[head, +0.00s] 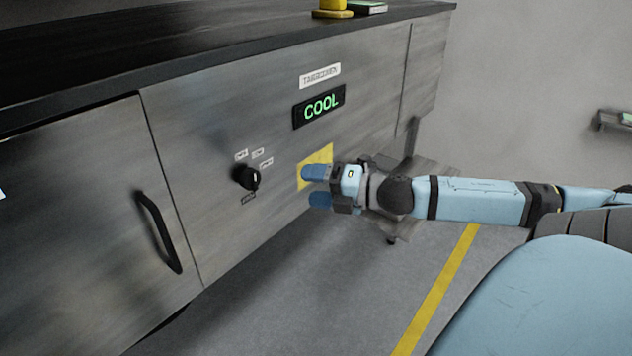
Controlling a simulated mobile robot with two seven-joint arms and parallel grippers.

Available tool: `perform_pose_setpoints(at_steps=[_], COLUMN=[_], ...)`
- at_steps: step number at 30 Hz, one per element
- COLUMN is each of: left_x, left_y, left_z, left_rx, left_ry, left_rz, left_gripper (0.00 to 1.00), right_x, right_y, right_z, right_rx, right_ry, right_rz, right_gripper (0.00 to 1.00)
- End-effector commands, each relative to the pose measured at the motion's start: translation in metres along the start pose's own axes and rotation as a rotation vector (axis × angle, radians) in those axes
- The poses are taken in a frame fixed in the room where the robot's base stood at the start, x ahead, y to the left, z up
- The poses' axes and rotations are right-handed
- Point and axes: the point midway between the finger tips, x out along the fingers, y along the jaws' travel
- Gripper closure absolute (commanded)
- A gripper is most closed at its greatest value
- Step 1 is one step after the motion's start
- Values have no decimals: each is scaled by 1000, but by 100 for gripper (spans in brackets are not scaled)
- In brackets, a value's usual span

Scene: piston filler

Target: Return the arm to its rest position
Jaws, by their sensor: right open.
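My right gripper (316,187) is open and empty, its two blue fingertips apart. My right arm (470,199) reaches in from the right edge of the head view, roughly level, toward the front panel of the metal cabinet (215,125). The fingertips overlap a yellow patch (321,155) on that panel; I cannot tell whether they touch it. My left gripper is not in view.
A black rotary knob (246,177) is left of the gripper. Above it a display (319,106) reads COOL in green. A door handle (159,231) is farther left. A grey step-like object (420,170) is behind my arm. Open floor (330,290) lies below.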

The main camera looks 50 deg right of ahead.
Motion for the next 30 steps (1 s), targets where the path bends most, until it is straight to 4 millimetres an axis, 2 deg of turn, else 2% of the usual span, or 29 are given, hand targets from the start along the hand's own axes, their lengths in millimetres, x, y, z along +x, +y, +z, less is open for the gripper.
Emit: perform_pose_setpoints(at_steps=[14, 17, 20, 23, 26, 29, 30], left_x=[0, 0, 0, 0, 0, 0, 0], left_y=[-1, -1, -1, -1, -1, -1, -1], left_z=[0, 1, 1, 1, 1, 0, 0], left_rx=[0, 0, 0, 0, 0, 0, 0], left_ry=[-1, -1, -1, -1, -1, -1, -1], left_rz=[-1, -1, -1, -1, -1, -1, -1], left_gripper=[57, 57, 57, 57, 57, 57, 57], right_x=[0, -2, -8, -19, -28, -34, -35], right_y=[0, -8, -35, -80, -132, -179, -196], right_z=[0, 0, -4, -18, -46, -87, -107], right_rx=[1, 32, 142, 341, 587, 835, 933], right_ry=[0, -14, -61, -140, -229, -306, -335], right_rz=[0, -6, -27, -62, -103, -142, -158], right_gripper=[25, 25, 25, 25, 25, 25, 25])
